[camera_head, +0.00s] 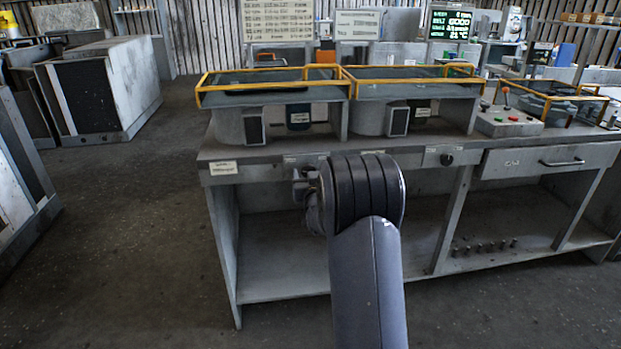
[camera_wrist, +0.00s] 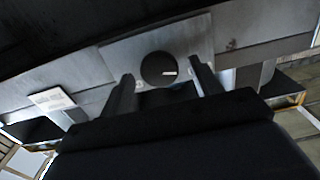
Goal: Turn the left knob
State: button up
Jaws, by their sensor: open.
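A round dark knob (camera_wrist: 154,68) with a short white mark sits on a light metal plate in the wrist view. The mark points to the right in that view. My gripper (camera_wrist: 162,72) is open, with one finger on each side of the knob in the picture; I cannot tell whether either finger touches it. In the head view my arm reaches the front panel left of the other, right-hand knob (camera_head: 447,159). The left knob and most of my gripper are hidden behind my arm there.
The long grey workbench (camera_head: 280,172) has open shelf space below. Two yellow-railed units (camera_head: 270,88) stand on top, with a button box (camera_head: 507,122) to the right. A drawer (camera_head: 535,160) is in the right front. Grey cabinets (camera_head: 100,88) stand at left; floor between is clear.

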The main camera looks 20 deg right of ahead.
jog(key=v, duration=1)
jog(key=shift+s, duration=0.4)
jog(key=x, duration=1.1)
jog(key=shift+s+a, duration=0.1)
